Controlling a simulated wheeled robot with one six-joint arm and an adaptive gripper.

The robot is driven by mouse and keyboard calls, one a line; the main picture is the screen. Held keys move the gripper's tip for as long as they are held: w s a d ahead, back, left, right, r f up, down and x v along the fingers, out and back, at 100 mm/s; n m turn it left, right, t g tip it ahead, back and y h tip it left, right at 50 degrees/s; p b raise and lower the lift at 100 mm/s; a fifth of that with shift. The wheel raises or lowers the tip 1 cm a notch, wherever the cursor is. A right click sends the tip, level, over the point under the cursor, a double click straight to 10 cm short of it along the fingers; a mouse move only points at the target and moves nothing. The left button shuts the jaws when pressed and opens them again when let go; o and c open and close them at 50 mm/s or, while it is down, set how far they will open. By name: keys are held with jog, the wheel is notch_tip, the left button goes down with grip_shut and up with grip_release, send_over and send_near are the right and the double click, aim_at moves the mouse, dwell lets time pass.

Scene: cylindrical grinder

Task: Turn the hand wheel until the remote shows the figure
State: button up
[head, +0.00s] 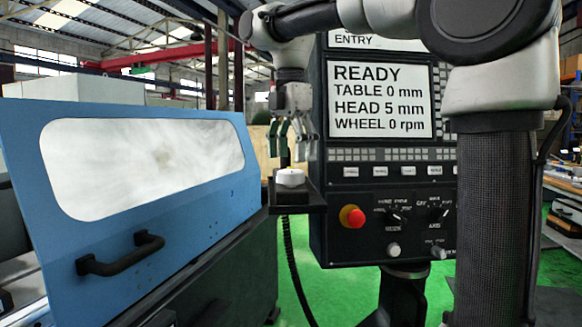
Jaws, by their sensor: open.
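A white round hand wheel (290,178) sits on top of a dark remote or small shelf (300,198), left of the control panel. A coiled cable hangs below it. My gripper (288,150) is open and points down, with its fingertips just above the wheel and apart from it. No figure on the remote itself is readable from here. The machine's screen (380,100) reads READY, TABLE 0 mm, HEAD 5 mm, WHEEL 0 rpm. An ENTRY line shows above, partly cut off by my arm.
The control panel (350,225) stands close right of the wheel, with a red stop button (352,217), knobs and keys. The blue grinder door (215,190) with its black handle (120,255) is at left. Green floor (300,265) shows between them.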

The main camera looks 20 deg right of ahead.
aim_at(291, 171)
jog(key=shift+f, duration=1.8)
jog(key=c, duration=1)
jog(key=shift+c, duration=0.2)
jog(key=m, duration=0.4)
jog(key=shift+m, duration=0.4)
jog(key=m, duration=0.4)
jog(key=shift+m, duration=0.3)
jog(key=m, duration=0.4)
jog(key=shift+m, duration=2.1)
